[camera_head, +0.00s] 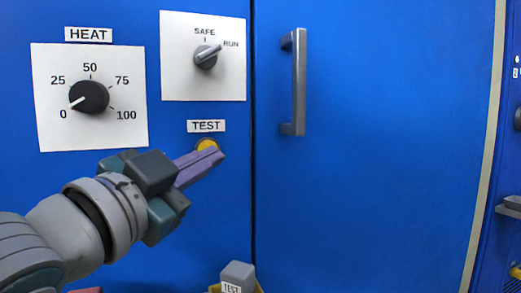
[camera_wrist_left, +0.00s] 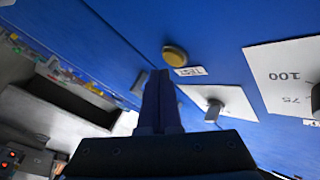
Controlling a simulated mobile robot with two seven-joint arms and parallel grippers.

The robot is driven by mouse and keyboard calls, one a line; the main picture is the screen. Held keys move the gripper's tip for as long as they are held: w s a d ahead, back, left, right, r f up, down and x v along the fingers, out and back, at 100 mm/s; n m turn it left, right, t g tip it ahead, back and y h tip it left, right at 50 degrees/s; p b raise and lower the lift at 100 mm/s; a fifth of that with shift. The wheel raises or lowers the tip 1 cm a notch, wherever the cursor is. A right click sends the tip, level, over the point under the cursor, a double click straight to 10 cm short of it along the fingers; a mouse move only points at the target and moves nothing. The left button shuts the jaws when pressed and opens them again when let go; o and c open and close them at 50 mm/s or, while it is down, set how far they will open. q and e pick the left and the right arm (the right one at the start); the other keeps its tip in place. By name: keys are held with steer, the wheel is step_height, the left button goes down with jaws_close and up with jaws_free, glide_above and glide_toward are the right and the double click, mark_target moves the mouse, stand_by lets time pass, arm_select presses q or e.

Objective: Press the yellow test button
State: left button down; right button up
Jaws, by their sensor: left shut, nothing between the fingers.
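The yellow test button (camera_head: 207,145) sits on the blue cabinet front under a white TEST label (camera_head: 206,126). In the head view my left gripper (camera_head: 217,152) is shut and empty, and its purple fingers overlap the lower part of the button. In the left wrist view the whole button (camera_wrist_left: 175,55) shows just beyond and to the right of the shut fingertips (camera_wrist_left: 158,75). I cannot tell from these views whether the fingertips touch it. My right gripper is in neither view.
A HEAT dial (camera_head: 89,97) points near 0. A SAFE/RUN switch (camera_head: 207,56) points to RUN. A blue door with a grey handle (camera_head: 298,82) is at right. A grey block (camera_head: 237,275) marked TEST stands below, at the picture's bottom edge.

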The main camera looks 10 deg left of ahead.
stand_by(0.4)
arm_select(q)
steer(key=shift+w+a, duration=0.25)
steer(key=shift+w, duration=0.1)
steer(key=shift+w+a, duration=0.25)
steer(key=shift+w, duration=0.1)
stand_by(0.7)
steer(key=shift+s+p, duration=0.1)
steer(key=shift+p, duration=0.25)
steer(key=shift+s+d+p, duration=0.3)
steer(key=shift+s+d, duration=0.15)
steer(key=shift+s, duration=0.15)
steer(key=shift+s+d+p, duration=0.4)
steer(key=shift+s+d, duration=0.35)
steer(key=shift+s, duration=0.3)
steer(key=shift+s+d+p, duration=0.35)
steer(key=shift+s+d, duration=0.35)
steer(key=shift+s, duration=0.35)
